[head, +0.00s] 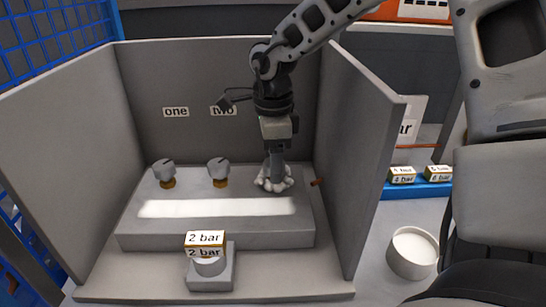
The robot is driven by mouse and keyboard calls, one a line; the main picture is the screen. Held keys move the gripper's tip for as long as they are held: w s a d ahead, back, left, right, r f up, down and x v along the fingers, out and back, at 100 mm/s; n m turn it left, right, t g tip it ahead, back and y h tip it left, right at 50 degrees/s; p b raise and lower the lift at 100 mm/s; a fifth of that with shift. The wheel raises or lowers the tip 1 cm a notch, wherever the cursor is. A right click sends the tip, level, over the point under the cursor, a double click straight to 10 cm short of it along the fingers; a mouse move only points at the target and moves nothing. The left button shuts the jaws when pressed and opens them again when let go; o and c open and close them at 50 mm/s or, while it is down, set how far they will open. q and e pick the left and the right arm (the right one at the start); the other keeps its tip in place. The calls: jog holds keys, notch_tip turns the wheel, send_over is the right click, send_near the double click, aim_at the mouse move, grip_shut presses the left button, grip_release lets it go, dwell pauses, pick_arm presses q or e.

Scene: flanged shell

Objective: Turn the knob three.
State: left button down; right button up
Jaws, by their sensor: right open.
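Three knobs stand in a row on the grey panel block inside a grey three-walled enclosure. The left knob (163,171) and the middle knob (218,170) are pale with brass bases, under the labels "one" (176,112) and "two" (222,111). The third, rightmost knob (266,184) is pale and partly hidden by my right gripper (275,177), which points down over it. The fingers are at the knob; whether they touch it cannot be told. Any label above the third knob is hidden by my arm. My left gripper is not in view.
A "2 bar" block (205,239) sits on a small grey stand at the front. The enclosure's right wall (362,150) rises close beside my right gripper. Outside it are a white cup (412,252) and a blue tray (420,190) with "bar" blocks.

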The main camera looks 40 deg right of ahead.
jog(key=c, duration=1)
jog(key=shift+o, duration=0.2)
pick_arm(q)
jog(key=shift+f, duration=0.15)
